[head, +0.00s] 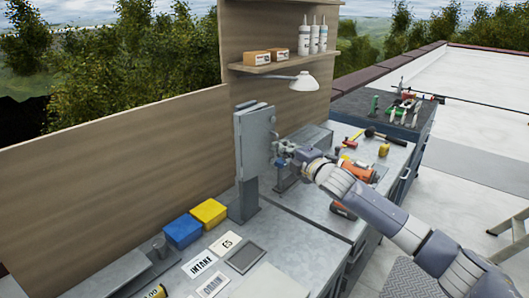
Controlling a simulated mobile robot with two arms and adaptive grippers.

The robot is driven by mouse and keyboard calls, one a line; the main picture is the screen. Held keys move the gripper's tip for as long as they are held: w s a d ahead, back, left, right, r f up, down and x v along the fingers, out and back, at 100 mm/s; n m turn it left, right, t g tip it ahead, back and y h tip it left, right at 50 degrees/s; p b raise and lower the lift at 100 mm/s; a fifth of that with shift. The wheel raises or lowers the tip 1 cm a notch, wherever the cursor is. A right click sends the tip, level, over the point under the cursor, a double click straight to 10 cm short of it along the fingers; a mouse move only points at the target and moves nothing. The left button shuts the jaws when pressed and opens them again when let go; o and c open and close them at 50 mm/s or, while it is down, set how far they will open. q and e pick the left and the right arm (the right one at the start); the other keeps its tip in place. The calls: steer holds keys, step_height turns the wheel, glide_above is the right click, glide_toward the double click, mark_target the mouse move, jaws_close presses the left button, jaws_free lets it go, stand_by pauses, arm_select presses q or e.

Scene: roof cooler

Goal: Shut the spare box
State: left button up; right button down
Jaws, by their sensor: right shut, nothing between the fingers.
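The grey spare box (254,143) stands upright on a short grey post on the workbench, in the middle of the head view. Its broad grey face is turned to the camera, and a thin second edge shows along its top. I cannot tell from here how far its door stands from the body. My right gripper (279,151) is shut and empty at the right-hand edge of the box. It is too small to tell whether it touches the box. My left gripper is not in view.
A blue bin (182,231) and a yellow bin (209,213) sit left of the post. Several labels lie in front. An orange drill (357,171) and a hammer (386,136) lie right of the box. A lamp (303,82) hangs above, under a shelf (290,62).

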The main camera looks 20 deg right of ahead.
steer(key=shift+w+d+r+p, duration=0.15)
steer(key=shift+w+p, duration=0.25)
steer(key=shift+w, duration=0.45)
steer(key=shift+d, duration=0.1)
